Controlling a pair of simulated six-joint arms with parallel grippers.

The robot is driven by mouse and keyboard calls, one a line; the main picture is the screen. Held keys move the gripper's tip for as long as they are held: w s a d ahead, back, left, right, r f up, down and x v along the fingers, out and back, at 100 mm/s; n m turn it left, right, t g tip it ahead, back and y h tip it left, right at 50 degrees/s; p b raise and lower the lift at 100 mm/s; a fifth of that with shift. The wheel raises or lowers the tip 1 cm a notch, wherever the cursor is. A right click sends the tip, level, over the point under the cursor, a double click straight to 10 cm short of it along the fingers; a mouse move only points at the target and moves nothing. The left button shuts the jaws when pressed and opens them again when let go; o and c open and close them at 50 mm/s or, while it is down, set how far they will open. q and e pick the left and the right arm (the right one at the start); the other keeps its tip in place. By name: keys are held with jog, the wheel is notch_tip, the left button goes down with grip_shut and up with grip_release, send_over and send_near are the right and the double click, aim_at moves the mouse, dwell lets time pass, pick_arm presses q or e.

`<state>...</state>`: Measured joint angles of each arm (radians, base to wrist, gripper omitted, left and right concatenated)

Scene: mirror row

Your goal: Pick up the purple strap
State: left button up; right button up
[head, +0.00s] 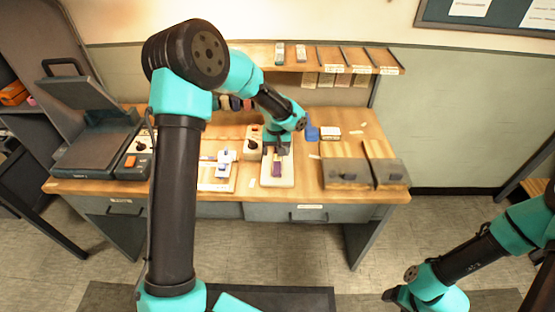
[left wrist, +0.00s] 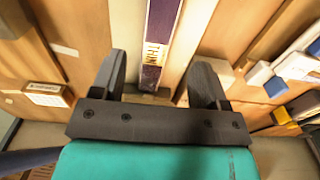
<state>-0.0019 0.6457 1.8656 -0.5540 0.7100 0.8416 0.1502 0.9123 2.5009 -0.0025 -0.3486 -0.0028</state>
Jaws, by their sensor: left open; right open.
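The purple strap (head: 277,169) lies on a cream board (head: 288,181) on the workbench. In the left wrist view the strap (left wrist: 162,28) runs lengthwise, with a pale label bearing dark letters across it. My left gripper (head: 276,146) is over the board at the strap's far end, and its arm hides part of the bench. In the left wrist view my left gripper (left wrist: 160,68) is open, with one finger on each side of the strap's line; I cannot tell its height above it. My right gripper (head: 398,296) is low at the right, away from the bench, open.
A grey press-like machine (head: 85,120) stands at the bench's left. A white-fitted board (head: 217,172) lies left of the strap's board; grey panels (head: 362,172) lie to its right. A shelf (head: 330,62) runs along the back. A blue piece (head: 312,132) sits behind right.

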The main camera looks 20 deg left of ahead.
aim_at(277, 163)
pick_arm(q)
jog(key=shift+f, duration=0.25)
jog(key=shift+d+f, duration=0.2)
jog(key=shift+f, duration=2.35)
jog(key=shift+c, duration=0.4)
jog(key=c, duration=0.9)
jog(key=shift+s+r, duration=0.1)
jog(key=shift+r, duration=0.05)
jog(key=shift+c, duration=0.3)
jog(key=shift+s+d+r, duration=0.2)
jog(key=shift+s+r, duration=0.2)
jog(key=shift+r, duration=0.05)
jog(key=s+d+r, duration=0.2)
jog(key=s+r, duration=0.1)
jog(key=s, duration=0.3)
jog(key=s+d+r, duration=0.3)
jog(key=s+r, duration=0.1)
jog(key=s, duration=0.2)
